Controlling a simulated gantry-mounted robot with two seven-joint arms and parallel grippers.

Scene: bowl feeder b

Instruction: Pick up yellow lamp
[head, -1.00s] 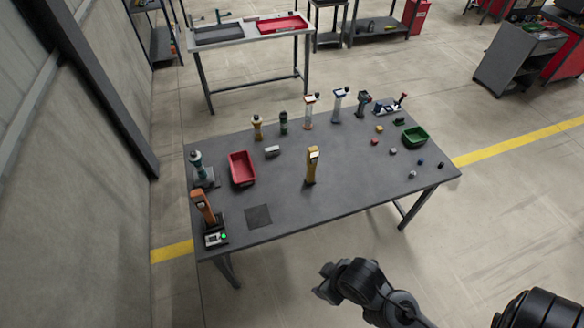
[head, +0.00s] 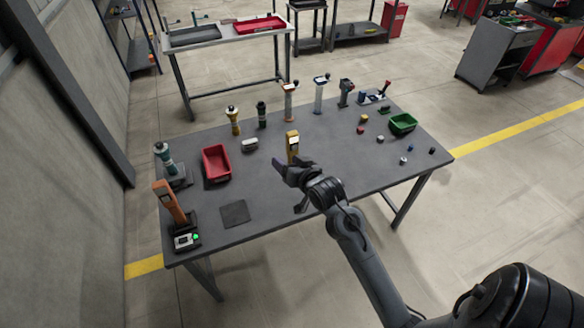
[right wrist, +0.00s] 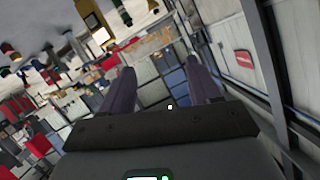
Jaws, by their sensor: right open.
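The yellow lamp (head: 292,141) stands upright near the middle of the grey table (head: 265,195). Its lower part is hidden behind my right gripper in the head view. My right gripper (head: 288,168) is open and empty, in front of the lamp in the picture; I cannot tell whether it touches it. In the right wrist view the two fingers of the right gripper (right wrist: 160,74) are spread with nothing between them. A yellowish thing at the top left of that view may be the lamp, but I cannot be sure. My left gripper is not in view.
A red bin (head: 216,163) stands left of the lamp and a green bin (head: 402,123) to the right. An orange tool (head: 169,202) stands at the front left corner. Several upright tools line the back edge. Small parts lie at the right. A dark square pad (head: 234,213) is at the front left.

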